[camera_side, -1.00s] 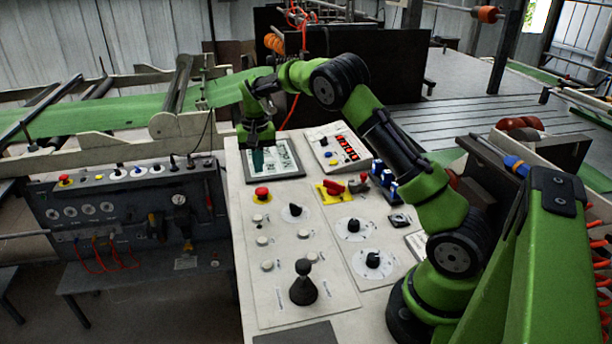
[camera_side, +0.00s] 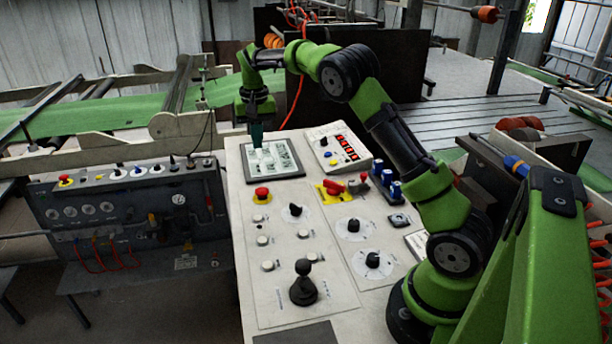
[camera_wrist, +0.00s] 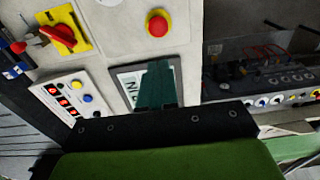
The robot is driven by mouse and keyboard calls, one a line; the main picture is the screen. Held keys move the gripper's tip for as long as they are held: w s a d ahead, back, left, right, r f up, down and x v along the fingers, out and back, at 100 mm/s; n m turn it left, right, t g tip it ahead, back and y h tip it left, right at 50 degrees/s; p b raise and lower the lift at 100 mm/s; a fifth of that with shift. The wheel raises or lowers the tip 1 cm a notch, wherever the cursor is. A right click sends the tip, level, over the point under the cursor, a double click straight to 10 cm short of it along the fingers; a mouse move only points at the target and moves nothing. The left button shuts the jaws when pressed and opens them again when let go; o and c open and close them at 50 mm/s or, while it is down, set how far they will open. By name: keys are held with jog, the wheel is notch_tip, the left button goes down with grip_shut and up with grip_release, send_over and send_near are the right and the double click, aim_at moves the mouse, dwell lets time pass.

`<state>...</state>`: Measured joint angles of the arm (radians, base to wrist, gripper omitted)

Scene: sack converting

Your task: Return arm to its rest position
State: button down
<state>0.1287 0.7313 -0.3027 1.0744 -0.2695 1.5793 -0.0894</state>
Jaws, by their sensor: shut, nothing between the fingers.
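My green arm reaches over the white control panel (camera_side: 240,230) from the right. My gripper (camera_side: 257,143) points down above the framed display screen (camera_side: 285,162) at the panel's far left corner. Its dark teal fingers are together, with nothing held. In the wrist view the closed fingers (camera_wrist: 157,85) cover part of the screen (camera_wrist: 128,75). The side view shows the fingertips over the screen's upper left part; I cannot tell the exact gap.
A red stop button (camera_side: 262,193), a box with red digits (camera_side: 338,147), a red switch on a yellow plate (camera_side: 333,188) and a black joystick (camera_side: 303,285) stand on the panel. A grey gauge console (camera_side: 130,215) is at left. Open air lies above the panel.

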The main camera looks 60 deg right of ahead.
jog(key=s+a+r+n+t, duration=0.1)
jog(key=s+a+r+t, duration=0.1)
jog(key=s+a, duration=0.4)
jog(key=s+a+r+n+t+y, duration=0.1)
jog(key=s+a, duration=0.5)
jog(key=s, duration=0.6)
jog(key=s+a+r+n+t+y, duration=0.1)
jog(key=s+a+r, duration=0.4)
jog(key=s, duration=0.5)
jog(key=a+n+t, duration=0.1)
jog(key=a+t, duration=0.1)
jog(key=shift+r+n+t, duration=0.15)
jog(key=shift+n+t, duration=0.25)
